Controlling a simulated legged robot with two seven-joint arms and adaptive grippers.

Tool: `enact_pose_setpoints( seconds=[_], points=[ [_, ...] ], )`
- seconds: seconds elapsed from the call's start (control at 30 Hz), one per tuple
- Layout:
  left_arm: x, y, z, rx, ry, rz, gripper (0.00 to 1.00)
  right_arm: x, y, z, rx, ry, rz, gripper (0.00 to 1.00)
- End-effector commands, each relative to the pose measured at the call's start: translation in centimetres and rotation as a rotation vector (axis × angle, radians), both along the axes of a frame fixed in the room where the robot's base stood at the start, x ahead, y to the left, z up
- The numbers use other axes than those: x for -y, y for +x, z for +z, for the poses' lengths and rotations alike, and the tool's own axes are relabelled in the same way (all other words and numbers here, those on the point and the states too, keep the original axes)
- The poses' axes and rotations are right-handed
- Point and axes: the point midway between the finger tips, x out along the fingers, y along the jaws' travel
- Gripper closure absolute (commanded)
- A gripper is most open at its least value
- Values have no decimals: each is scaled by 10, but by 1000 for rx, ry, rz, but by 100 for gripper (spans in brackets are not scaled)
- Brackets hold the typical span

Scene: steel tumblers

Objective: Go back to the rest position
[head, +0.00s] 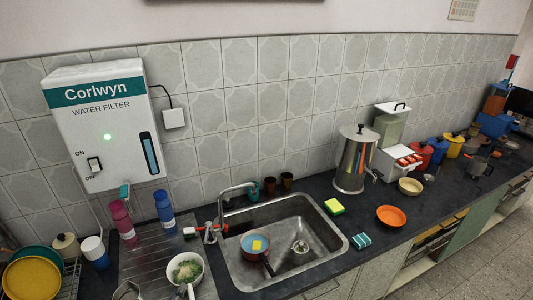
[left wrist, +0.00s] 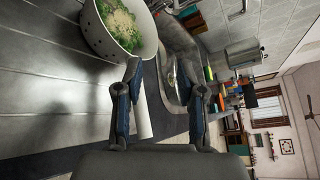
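My left gripper (left wrist: 166,80) is open in the left wrist view, with its two dark fingers apart. Nothing is held between them. The white handle of a pan (left wrist: 110,28) shows behind the fingers; I cannot tell whether they touch it. My right gripper is in neither view.
The sink (head: 318,262) holds a blue-inside pan (head: 256,246) with a yellow sponge. Pink (head: 122,221) and blue (head: 164,212) bottles stand behind the pan. Dishes fill the left corner. An orange bowl (head: 391,215) and a steel urn (head: 354,160) stand to the right.

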Motion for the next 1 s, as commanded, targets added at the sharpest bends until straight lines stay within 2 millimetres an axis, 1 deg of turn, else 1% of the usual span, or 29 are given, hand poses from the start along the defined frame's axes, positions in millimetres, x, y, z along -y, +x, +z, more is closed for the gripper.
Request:
enact_pose_setpoints(
  seconds=[0.07,0.1,0.37,0.47,0.57,0.67,0.77,0.87,0.9,0.97,1.0],
  points=[
    [1,0,1,1,0,-1,61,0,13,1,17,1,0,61],
    [5,-3,-3,-14,-38,20,61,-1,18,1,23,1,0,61],
    [16,-24,-22,-113,-280,172,61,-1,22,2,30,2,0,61],
    [18,-36,-33,-163,-391,249,61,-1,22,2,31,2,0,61],
    [23,-53,-46,-228,-526,348,61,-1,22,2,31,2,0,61],
    [28,-74,-60,-303,-672,468,61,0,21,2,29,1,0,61],
    [34,-101,-76,-391,-835,612,61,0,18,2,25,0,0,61],
    [40,-134,-93,-488,-999,783,61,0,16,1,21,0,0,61],
    [43,-148,-99,-527,-1061,853,61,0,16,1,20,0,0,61],
    [48,-169,-107,-580,-1145,957,61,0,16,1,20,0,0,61],
    [51,-183,-111,-613,-1196,1025,61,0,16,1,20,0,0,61]
  ],
)
